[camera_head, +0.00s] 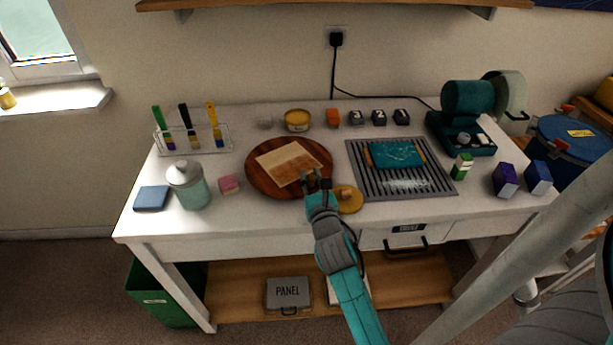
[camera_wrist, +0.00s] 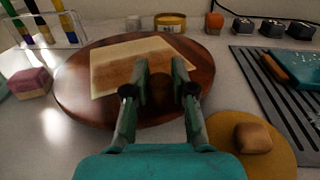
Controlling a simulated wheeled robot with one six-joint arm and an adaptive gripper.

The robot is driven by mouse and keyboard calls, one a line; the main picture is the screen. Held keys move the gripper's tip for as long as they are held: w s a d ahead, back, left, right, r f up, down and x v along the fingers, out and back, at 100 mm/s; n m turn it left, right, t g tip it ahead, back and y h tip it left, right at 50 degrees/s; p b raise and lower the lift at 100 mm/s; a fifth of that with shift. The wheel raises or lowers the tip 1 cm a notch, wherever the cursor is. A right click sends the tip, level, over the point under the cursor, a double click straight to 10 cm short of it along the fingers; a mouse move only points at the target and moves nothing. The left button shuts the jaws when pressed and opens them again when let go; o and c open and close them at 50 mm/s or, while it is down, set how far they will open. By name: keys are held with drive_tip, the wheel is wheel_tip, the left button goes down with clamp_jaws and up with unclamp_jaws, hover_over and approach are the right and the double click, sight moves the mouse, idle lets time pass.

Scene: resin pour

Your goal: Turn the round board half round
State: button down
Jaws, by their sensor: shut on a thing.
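The round board (camera_head: 258,180) is a dark reddish-brown disc lying flat on the white worktable. It fills the middle of the wrist view (camera_wrist: 75,90). A pale tan rectangular panel (camera_head: 290,163) lies on it, set at an angle; it also shows in the wrist view (camera_wrist: 125,65). My gripper (camera_head: 317,181) is at the board's front right edge, reaching in from the front. In the wrist view its two fingers (camera_wrist: 160,85) stand over the near rim with a narrow gap, shut on the board. The exact place of contact is hidden by the fingers.
A yellow disc with a wooden knob (camera_head: 349,199) lies close to the right of my gripper. A grey slatted rack (camera_head: 430,183) holds a teal board (camera_head: 396,154). A pink block (camera_head: 229,184) and lidded jar (camera_head: 188,186) stand left. A yellow tin (camera_head: 297,121) is behind.

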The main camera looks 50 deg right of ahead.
drive_tip(key=shift+d, duration=0.15)
idle(0.4)
drive_tip(key=c, duration=1)
unclamp_jaws()
drive_tip(key=v, duration=1.2)
drive_tip(key=shift+s, duration=0.1)
